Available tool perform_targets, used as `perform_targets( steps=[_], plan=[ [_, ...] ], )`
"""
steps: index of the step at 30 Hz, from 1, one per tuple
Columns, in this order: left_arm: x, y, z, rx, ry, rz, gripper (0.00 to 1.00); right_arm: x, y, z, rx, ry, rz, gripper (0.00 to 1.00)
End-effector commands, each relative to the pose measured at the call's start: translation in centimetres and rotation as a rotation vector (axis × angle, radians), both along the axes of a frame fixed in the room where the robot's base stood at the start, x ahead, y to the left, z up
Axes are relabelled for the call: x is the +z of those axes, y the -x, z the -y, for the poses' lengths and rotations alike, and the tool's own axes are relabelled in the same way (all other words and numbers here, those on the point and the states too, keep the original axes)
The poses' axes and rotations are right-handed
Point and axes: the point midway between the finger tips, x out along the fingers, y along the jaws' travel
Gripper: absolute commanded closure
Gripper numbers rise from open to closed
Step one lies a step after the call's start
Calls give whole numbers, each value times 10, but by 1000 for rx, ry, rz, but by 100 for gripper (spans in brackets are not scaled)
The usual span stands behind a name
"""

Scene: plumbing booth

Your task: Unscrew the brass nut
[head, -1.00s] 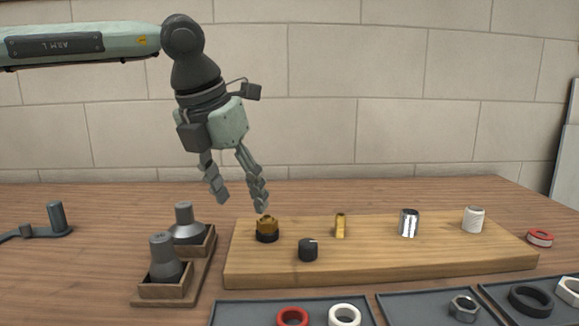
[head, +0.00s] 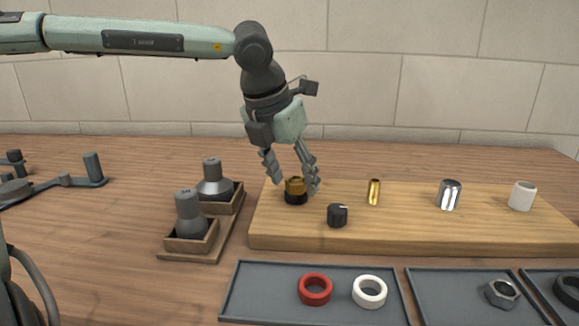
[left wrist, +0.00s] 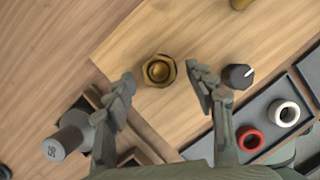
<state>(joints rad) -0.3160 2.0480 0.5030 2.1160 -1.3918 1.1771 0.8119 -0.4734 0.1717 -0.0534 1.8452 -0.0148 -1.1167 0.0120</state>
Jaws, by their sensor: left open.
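The brass nut (head: 295,186) sits on a dark base near the left end of the wooden board (head: 420,238). In the left wrist view the brass nut (left wrist: 158,71) shows as a hexagon with a round centre. My left gripper (head: 294,187) points down over it, with the fingers spread to either side. In the left wrist view the open fingers (left wrist: 161,84) are empty, and the nut lies between and slightly beyond their tips. Whether the fingers touch it cannot be told. My right gripper is not in view.
A black knob (head: 338,215) stands close to the right finger. A brass cylinder (head: 374,192), a chrome cylinder (head: 449,195) and a white cap (head: 522,195) stand farther right. Grey sockets in a wooden holder (head: 226,226) are at left. A tray (head: 240,303) with a red ring (head: 315,289) and white ring (head: 369,291) lies in front.

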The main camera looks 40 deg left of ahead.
Motion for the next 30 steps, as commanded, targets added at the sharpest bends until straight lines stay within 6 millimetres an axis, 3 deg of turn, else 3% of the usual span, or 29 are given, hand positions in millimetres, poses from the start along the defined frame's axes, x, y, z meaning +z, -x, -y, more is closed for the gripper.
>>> perform_targets(
  steps=[6, 18, 30],
  plan=[
    [0, 0, 0, 0, 0, 1, 47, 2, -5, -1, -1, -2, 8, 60],
    [0, 0, 0, 0, 0, 1, 97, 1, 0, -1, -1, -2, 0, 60],
    [0, 0, 0, 21, 0, 1, 99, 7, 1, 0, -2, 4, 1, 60]
  ],
)
